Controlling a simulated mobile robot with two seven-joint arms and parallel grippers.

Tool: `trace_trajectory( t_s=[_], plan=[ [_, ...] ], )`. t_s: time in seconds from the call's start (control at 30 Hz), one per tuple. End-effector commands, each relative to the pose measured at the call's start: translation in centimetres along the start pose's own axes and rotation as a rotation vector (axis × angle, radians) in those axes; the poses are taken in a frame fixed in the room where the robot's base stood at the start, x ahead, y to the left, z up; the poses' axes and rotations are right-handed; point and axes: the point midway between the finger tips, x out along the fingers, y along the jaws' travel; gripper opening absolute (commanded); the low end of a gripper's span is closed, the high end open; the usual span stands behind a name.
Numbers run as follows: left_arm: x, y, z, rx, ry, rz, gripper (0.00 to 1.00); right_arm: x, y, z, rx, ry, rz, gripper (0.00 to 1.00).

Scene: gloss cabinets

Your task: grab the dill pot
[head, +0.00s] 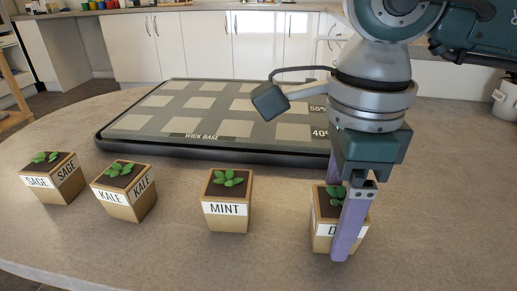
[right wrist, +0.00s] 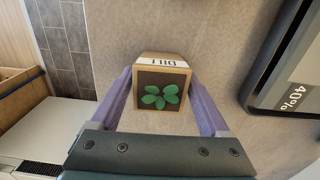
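The dill pot (head: 323,232) is a small tan square pot with a white label, dark soil and green leaves. It stands upright on the table at the right of the head view. In the right wrist view the dill pot (right wrist: 161,81) sits between the two purple fingers, its DILL label at the top. My right gripper (head: 343,225) points down over it, one finger covering part of its label in the head view. In the right wrist view, the right gripper (right wrist: 161,82) is open around the pot with narrow gaps. My left gripper is not in view.
Mint (head: 227,222), kale (head: 127,207) and sage (head: 63,186) pots stand in a row to the left. A dark tray marked WICK BASE (head: 120,140) lies behind them. Bare table (head: 430,220) lies right of the dill pot. White cabinets (head: 215,45) stand behind.

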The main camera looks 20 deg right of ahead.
Motion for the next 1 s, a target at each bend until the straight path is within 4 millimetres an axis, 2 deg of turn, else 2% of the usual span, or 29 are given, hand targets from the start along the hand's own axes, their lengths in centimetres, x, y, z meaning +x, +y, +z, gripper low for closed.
trace_trajectory(
  t_s=[0.07,0.6,0.87,1.0],
  plan=[
    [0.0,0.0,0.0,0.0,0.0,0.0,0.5,0.0,0.0,0.0,0.0,0.0,0.0,0.7],
    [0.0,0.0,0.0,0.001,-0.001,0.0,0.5,0.0,0.0,0.0,0.0,0.0,0.0,0.09],
    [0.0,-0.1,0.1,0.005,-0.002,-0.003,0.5,-0.2,0.0,0.0,0.0,-0.001,-0.001,0.09],
    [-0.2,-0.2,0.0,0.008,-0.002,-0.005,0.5,-1.1,-0.1,0.0,0.001,-0.002,-0.001,0.09]
  ],
)
